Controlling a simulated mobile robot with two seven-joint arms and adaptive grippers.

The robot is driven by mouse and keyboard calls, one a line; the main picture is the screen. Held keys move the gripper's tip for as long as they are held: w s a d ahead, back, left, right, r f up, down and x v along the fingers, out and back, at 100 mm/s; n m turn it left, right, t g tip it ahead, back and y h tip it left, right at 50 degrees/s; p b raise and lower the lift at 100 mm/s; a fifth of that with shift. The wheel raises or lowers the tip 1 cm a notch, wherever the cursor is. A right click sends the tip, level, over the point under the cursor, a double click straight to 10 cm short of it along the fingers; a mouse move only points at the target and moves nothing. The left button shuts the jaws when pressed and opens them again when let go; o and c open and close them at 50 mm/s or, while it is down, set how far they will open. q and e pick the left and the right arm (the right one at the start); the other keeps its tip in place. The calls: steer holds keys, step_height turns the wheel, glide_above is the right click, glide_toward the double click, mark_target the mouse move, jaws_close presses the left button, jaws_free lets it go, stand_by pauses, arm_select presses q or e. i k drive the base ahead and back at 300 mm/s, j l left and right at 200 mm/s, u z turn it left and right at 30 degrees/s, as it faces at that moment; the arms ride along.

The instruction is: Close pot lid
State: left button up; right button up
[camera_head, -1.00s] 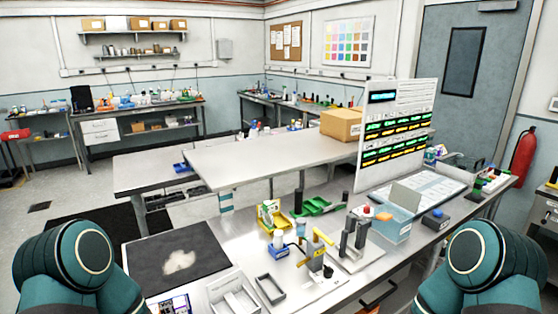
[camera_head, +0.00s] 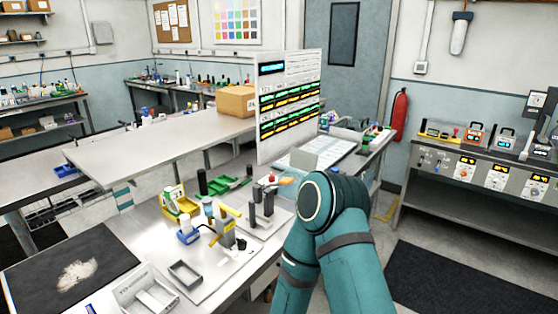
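I cannot make out a pot or its lid for certain. Several small devices stand on the right-hand bench, among them an orange-framed one (camera_head: 474,134) and a second one with a bluish front (camera_head: 506,140). They are too small to tell whether either is a pot or has a lid. Neither of my grippers is in view. Only teal links of my arm show at the lower middle, in front of the near table's right part, and hide some of what lies there.
The near steel table (camera_head: 140,228) holds a black mat (camera_head: 35,275), grey trays (camera_head: 186,274), a yellow-handled tool (camera_head: 226,230) and a tall display panel (camera_head: 290,105). A red extinguisher (camera_head: 399,115) hangs by the door. Open floor with a dark mat (camera_head: 450,275) lies before the right-hand bench (camera_head: 450,210).

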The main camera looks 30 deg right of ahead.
mark_target(305, 160)
steer(key=l+u, duration=0.9)
steer(key=l, duration=0.35)
steer(key=k+l+u, duration=0.15)
steer(key=l, duration=0.35)
steer(key=k+l, duration=0.1)
steer(key=l, duration=0.7)
steer(key=k+l+u, duration=0.1)
steer(key=l, duration=0.35)
steer(key=k+l, duration=0.15)
steer(key=l, duration=0.25)
steer(key=k+l+u, duration=0.1)
steer(key=l, duration=0.3)
steer(key=k+l, duration=0.15)
steer(key=l, duration=0.25)
steer(key=k+l, duration=0.1)
steer(key=l, duration=0.3)
steer(key=u, duration=0.05)
